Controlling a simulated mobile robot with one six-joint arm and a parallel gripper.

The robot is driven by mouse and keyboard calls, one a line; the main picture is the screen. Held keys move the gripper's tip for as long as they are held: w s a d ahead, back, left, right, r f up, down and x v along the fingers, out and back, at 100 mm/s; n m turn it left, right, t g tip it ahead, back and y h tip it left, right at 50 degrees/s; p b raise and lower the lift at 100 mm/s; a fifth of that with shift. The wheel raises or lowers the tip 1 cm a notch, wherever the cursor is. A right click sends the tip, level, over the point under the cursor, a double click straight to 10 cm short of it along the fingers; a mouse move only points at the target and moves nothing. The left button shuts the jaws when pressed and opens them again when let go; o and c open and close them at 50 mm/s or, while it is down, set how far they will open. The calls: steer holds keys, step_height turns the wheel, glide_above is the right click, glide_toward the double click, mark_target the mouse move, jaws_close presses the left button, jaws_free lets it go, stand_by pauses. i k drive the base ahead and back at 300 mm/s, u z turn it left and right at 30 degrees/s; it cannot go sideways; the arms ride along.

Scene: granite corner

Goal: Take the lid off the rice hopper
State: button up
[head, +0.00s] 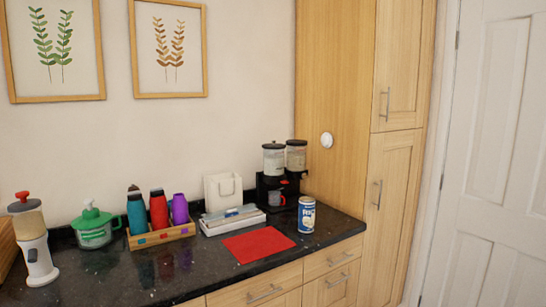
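Two dispensers with clear containers stand on the dark granite counter, and I cannot read on either which is the rice hopper. At the back right is a black double dispenser (266,190) with two clear hoppers side by side. The left hopper (273,162) has pale contents and a black lid (273,145) on top. The right hopper (296,157) also has pale contents and a dark lid (296,142) on. At the far left is a single white dispenser (39,262) with a beige-filled clear hopper (29,223) and a red-knobbed lid (23,197) on it. My gripper is not in view.
A red mat (258,246), white tray (232,220), wooden bottle crate (162,237) and green-lidded jar (94,229) line the counter. A tall cabinet (340,100) closes the right side.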

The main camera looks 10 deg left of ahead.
mark_target(274, 146)
steer(key=z, duration=0.4)
steer(key=i, duration=1.9)
steer(key=z, duration=0.95)
steer(key=k, duration=0.15)
steer(key=u, duration=2.85)
